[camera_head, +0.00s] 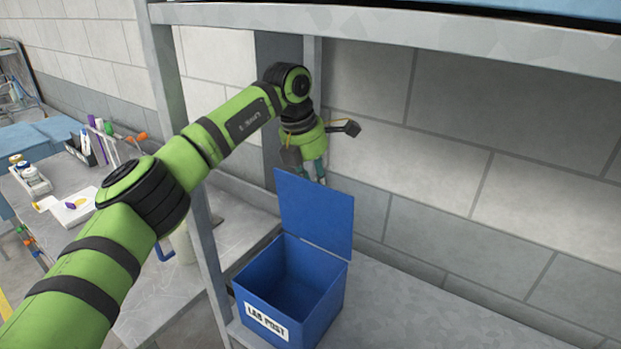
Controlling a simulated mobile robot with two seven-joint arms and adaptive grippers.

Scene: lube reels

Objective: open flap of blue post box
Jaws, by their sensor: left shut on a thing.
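The blue post box (264,288) stands on a grey shelf, with a white "LAB POST" label on its front. Its flap (316,215) stands upright at the back, so the box is open and its inside looks empty. My left gripper (319,181) points down at the top edge of the flap, near its upper left part. Its fingers are shut on the flap; their tips are partly hidden behind it. My right gripper is not in view.
A grey shelf post (209,256) rises left of the box, and an upper shelf (400,30) runs overhead. A block wall (440,150) stands close behind. The shelf right of the box (430,315) is clear. A cluttered workbench (150,285) is at left.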

